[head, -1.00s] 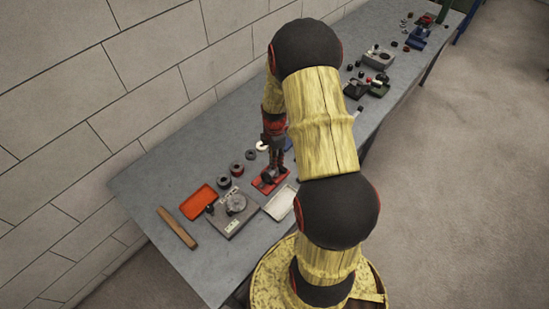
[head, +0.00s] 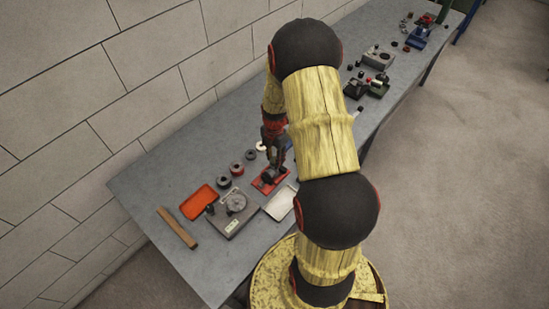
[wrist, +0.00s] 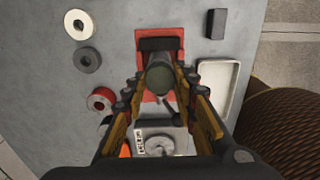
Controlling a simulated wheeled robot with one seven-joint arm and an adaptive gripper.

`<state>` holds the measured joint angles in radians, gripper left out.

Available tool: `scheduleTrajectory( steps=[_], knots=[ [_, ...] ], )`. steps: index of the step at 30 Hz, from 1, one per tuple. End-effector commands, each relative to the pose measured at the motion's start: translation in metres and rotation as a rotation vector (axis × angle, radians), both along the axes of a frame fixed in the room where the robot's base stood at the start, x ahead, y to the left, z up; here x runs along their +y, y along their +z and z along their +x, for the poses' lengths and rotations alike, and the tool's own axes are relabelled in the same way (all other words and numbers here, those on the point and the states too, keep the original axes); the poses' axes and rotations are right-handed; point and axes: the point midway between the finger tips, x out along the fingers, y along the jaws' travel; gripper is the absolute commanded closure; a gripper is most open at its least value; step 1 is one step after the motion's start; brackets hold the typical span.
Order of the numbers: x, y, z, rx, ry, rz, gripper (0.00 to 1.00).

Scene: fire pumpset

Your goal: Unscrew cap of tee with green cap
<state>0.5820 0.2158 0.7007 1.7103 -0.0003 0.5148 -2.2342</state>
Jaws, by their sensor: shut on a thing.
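The dull green round cap (wrist: 160,78) is between my gripper's fingers in the wrist view, seen end-on. My gripper (wrist: 161,70) is shut on it, one finger on each side. The tee under the cap is mostly hidden by the cap and fingers; a dark block (wrist: 160,44) shows just beyond it. All of this stands over a red base plate (wrist: 143,92) on the bench. In the head view my gripper (head: 273,160) is above the red base (head: 260,187), and the cap cannot be made out there.
A white tray (head: 280,204) lies close beside the red base. A grey fixture (head: 236,222), an orange tray (head: 199,202) and a wooden bar (head: 177,229) are toward the near end. Several rings, one white (wrist: 78,24), lie on the wall side. More fixtures (head: 375,85) stand farther along.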

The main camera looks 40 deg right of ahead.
Motion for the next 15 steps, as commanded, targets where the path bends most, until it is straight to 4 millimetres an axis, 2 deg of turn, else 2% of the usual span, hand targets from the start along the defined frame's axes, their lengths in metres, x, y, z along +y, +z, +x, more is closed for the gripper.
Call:
scheduleTrajectory(
  steps=[5,15],
  knots=[
    [0.0001,-0.0001,-0.0001,0.000,0.017,0.000,1.00],
    [0.0001,0.0001,-0.0002,0.000,0.360,0.000,1.00]
  ],
)
